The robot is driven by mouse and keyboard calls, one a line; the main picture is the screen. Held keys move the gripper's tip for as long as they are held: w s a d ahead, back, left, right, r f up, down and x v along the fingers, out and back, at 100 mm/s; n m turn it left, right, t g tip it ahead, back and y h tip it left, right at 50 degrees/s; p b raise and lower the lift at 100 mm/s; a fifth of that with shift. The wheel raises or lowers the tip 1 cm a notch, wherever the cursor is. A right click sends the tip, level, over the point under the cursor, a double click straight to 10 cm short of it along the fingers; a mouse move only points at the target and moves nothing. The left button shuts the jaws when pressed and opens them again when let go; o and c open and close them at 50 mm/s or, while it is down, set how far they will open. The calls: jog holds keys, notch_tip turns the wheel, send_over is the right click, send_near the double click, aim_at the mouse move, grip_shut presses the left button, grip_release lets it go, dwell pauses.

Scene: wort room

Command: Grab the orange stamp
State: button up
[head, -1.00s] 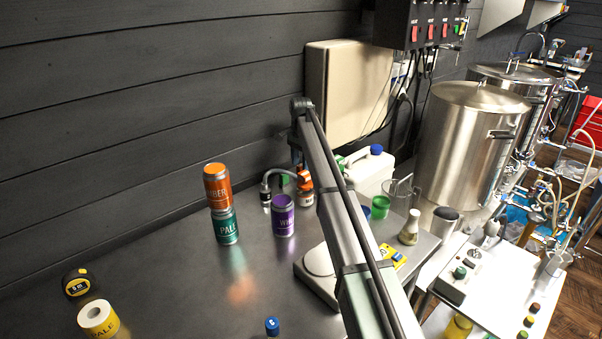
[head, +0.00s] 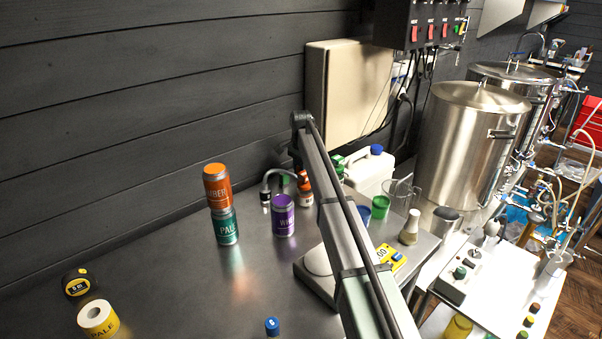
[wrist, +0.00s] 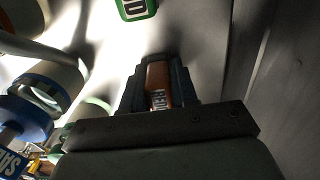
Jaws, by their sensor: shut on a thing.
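In the wrist view, my gripper (wrist: 159,92) is shut on the orange stamp (wrist: 158,80). The stamp is a small orange-brown block with pale lettering on the side, and it sits between the two dark fingers. Its lower part is hidden by the gripper body. In the head view, my arm comes in from the lower right and bends down near the wall. The gripper is mostly hidden there, and I cannot make out the stamp for certain.
In the wrist view, a green lettered block (wrist: 136,8) lies just ahead. In the head view, an orange can (head: 217,186) stands on a teal can (head: 225,227), beside a purple can (head: 283,216). A white jug (head: 371,175) stands at the right.

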grip_shut()
